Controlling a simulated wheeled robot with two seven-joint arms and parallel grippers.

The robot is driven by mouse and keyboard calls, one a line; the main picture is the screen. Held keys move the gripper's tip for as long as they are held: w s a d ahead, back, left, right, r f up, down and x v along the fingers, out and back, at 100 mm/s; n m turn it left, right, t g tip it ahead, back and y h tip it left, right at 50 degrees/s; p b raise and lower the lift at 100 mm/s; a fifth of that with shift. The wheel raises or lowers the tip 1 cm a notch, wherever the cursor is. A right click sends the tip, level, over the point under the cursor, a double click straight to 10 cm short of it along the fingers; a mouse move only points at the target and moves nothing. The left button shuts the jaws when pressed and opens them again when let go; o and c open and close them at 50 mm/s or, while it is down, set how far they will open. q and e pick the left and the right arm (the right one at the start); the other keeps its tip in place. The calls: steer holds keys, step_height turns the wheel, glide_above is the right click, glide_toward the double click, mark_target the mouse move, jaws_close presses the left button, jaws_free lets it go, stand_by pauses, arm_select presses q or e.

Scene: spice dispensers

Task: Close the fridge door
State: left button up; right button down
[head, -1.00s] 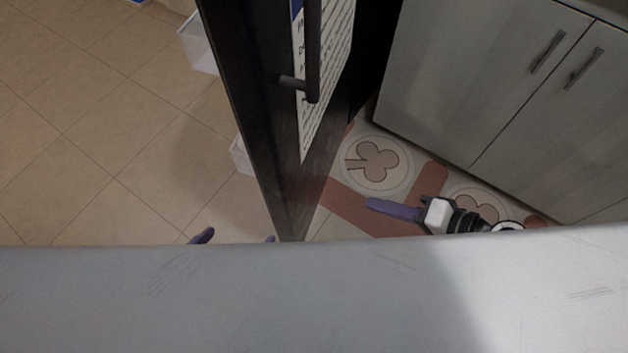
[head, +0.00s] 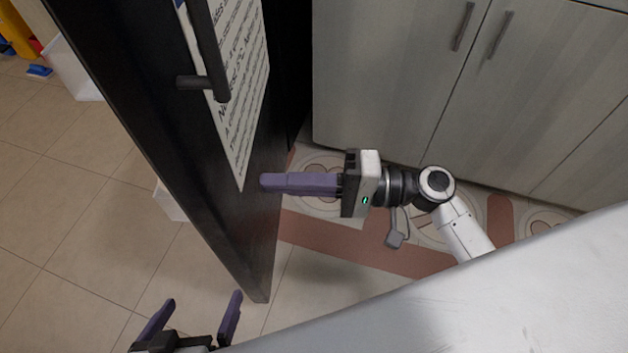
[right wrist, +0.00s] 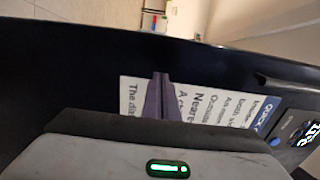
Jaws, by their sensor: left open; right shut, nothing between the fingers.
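The fridge door (head: 150,110) is a dark panel standing open, seen nearly edge-on at the left of the head view. It has a dark handle (head: 207,60) and a white printed sheet (head: 240,75) on its outer face. My right gripper (head: 264,182) is shut and empty, its purple fingertips at the door's outer face just below the sheet; I cannot tell whether they touch. In the right wrist view the purple fingers (right wrist: 157,100) point at the door (right wrist: 60,60) over the sheet (right wrist: 195,105). My left gripper (head: 204,308) is open and empty, low near the door's bottom edge.
Grey cabinets (head: 400,90) with bar handles stand at the right. A patterned rug (head: 360,245) lies in front of them. White bins (head: 75,70) show on the door's inner side. The tiled floor (head: 90,220) at the left is clear.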

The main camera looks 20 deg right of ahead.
mark_target(227, 181)
steer(key=shift+x, duration=2.3)
steer(key=shift+w+a, duration=0.1)
